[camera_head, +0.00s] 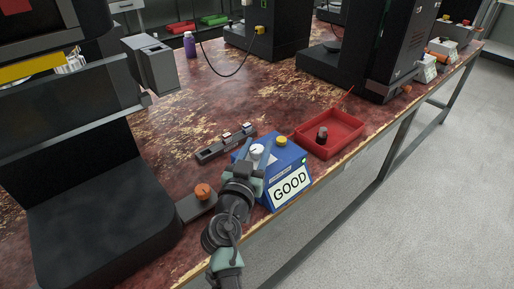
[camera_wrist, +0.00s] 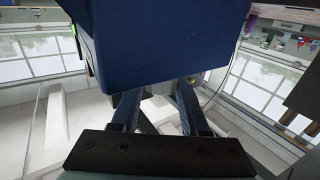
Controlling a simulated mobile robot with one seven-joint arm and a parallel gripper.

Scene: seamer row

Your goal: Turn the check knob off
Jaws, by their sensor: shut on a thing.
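A blue control box (camera_head: 286,163) with a "GOOD" sign (camera_head: 290,186) on its front stands near the table's front edge. A white knob (camera_head: 257,150) with a dark pointer mark sits on its top left, and a yellow button (camera_head: 281,141) sits to its right. My gripper (camera_head: 256,166) is at the left of the box, its jaws closed around the white knob. The fingers partly hide the knob's lower part. In the wrist view the box's blue underside (camera_wrist: 165,45) fills the top middle, the two fingers reach up behind it, and the knob is hidden.
A red tray (camera_head: 329,132) with a dark knob-like piece is right of the box. A grey bar with small blocks (camera_head: 226,142) lies behind. An orange knob on a dark base (camera_head: 203,191) is close left of my gripper. Black machines stand left and at the back.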

